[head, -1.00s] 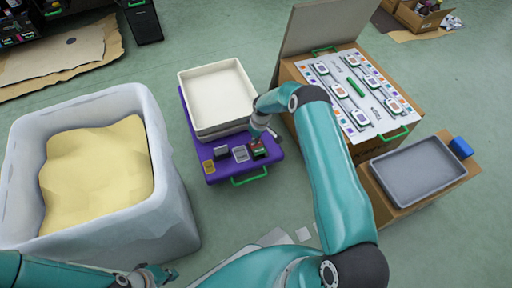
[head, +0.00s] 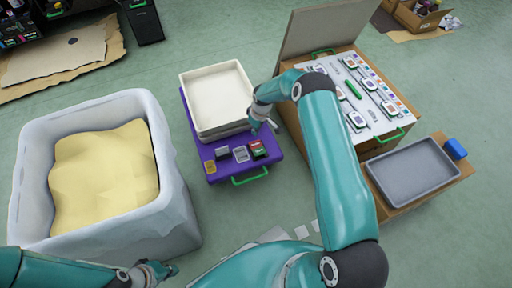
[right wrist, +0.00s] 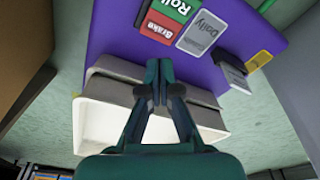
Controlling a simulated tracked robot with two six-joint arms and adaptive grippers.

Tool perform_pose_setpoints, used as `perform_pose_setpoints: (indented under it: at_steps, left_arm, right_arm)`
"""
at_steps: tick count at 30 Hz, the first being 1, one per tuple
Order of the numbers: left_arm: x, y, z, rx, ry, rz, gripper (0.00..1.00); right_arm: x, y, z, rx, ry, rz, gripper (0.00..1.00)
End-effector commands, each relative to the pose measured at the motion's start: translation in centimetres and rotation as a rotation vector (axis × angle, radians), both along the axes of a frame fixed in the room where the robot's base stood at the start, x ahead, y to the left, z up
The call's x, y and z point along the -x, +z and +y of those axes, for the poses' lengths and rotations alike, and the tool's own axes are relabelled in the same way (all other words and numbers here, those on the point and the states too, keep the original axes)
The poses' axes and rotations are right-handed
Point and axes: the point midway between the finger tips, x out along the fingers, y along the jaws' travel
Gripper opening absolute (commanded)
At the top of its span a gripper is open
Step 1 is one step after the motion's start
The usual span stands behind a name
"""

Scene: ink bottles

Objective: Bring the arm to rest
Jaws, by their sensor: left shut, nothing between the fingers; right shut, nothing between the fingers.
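My right gripper (head: 268,126) is shut and empty just behind a red and green box (head: 258,149) on the purple case (head: 213,178). In the right wrist view its fingertips (right wrist: 159,68) are together, with the red and green box (right wrist: 168,18) beyond them. My right arm arches over from the front. My left gripper (head: 165,270) is shut and empty at the bottom edge, in front of the large grey-white bin. Most of my left arm is outside the picture.
The purple case also carries a cream tray (head: 218,85), a grey card (head: 241,154), a dark block (head: 222,153) and a yellow piece (head: 210,167). The sand-filled bin (head: 186,220) stands left. A cardboard box (head: 366,148) and grey tray (head: 410,187) stand right.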

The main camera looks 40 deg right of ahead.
Motion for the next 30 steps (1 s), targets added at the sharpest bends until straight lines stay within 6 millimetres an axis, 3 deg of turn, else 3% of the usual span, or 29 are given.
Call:
perform_pose_setpoints:
  at_steps: [11, 15, 17, 23, 27, 30]
  left_arm:
    - [0.0, 0.0, 0.0, 0.0, 0.0, 0.0, 0.0]
    - [0.0, 0.0, 0.0, 0.0, 0.0, 0.0, 0.0]
    - [0.0, 0.0, 0.0, 0.0, 0.0, 0.0, 0.0]
    - [0.0, 0.0, 0.0, 0.0, 0.0, 0.0, 0.0]
    - [0.0, 0.0, 0.0, 0.0, 0.0, 0.0, 0.0]
    - [0.0, 0.0, 0.0, 0.0, 0.0, 0.0, 0.0]
  right_arm:
    - [-0.1, 0.0, 0.1, 0.0, 0.003, -0.001, 0.0]
    - [-1.4, 1.4, 1.4, 0.005, 0.029, -0.026, 0.0]
    - [-0.8, 1.8, 3.3, -0.007, 0.062, -0.007, 0.0]
    - [6.0, 1.1, 12.3, -0.13, 0.125, 0.094, 0.0]
    - [12.8, 0.9, 18.7, -0.231, 0.077, 0.149, 0.0]
    - [17.6, 1.2, 21.8, -0.282, 0.009, 0.183, 0.0]
